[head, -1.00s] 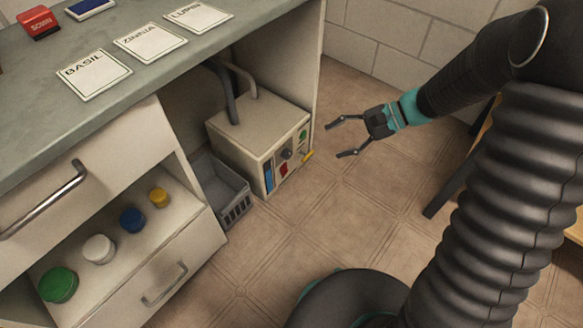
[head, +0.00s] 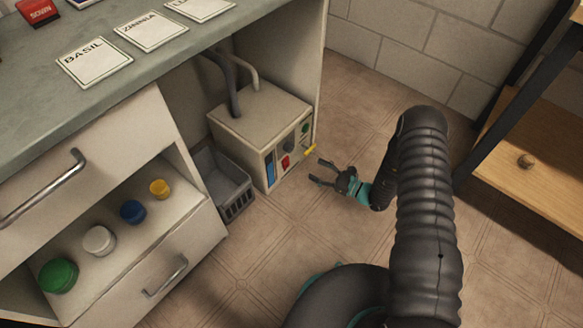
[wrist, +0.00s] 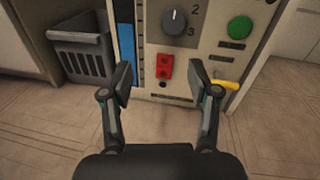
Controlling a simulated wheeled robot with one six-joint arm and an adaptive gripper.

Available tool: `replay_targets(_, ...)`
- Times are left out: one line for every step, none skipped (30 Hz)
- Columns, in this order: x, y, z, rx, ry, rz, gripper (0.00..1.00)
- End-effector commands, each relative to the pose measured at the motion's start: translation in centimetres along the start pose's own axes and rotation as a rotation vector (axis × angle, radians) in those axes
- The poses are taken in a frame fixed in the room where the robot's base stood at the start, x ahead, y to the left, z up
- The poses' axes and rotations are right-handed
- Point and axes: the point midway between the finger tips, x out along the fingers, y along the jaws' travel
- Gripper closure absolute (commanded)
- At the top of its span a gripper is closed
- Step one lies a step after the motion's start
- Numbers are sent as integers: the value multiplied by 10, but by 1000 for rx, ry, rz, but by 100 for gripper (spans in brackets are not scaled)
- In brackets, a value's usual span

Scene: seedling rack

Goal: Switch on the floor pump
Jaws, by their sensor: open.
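The floor pump (head: 258,118) is a beige box on the floor under the bench, with two grey hoses rising from its top. In the wrist view its front panel (wrist: 208,53) carries a red rocker switch (wrist: 166,70), a dark dial (wrist: 174,21) with numbers beside it, a green round button (wrist: 239,27), a blue gauge strip (wrist: 127,40) and a yellow lever (wrist: 226,84). My gripper (head: 322,173) is open and empty in front of the panel, low near the floor. In the wrist view the red switch shows between my fingertips (wrist: 161,78), apart from them.
A grey basket (head: 226,180) stands left of the pump. The bench's open drawer unit holds several coloured jars, among them a green one (head: 58,275). A wooden shelf (head: 530,165) with black legs stands at the right.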

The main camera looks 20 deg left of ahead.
Motion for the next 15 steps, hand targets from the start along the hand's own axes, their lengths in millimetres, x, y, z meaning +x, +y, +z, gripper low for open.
replay_targets(-3, 6, -20, 27, 1, -32, 40)
replay_targets(-4, 8, -30, 39, 2, -51, 40)
replay_targets(-7, 11, -41, 53, 3, -74, 40)
replay_targets(-8, 12, -48, 61, 2, -91, 40)
replay_targets(-10, 14, -55, 69, 3, -104, 40)
replay_targets(-11, 16, -62, 78, 4, -120, 40)
replay_targets(-12, 18, -67, 83, 5, -130, 40)
replay_targets(-13, 18, -70, 87, 6, -139, 40)
replay_targets(-14, 20, -74, 91, 7, -147, 40)
replay_targets(-14, 20, -76, 93, 7, -152, 40)
replay_targets(-14, 20, -78, 94, 7, -155, 40)
replay_targets(-12, 20, -79, 95, 7, -158, 40)
replay_targets(-10, 20, -79, 95, 7, -159, 40)
replay_targets(-8, 20, -79, 95, 7, -158, 40)
replay_targets(-4, 20, -79, 95, 7, -157, 40)
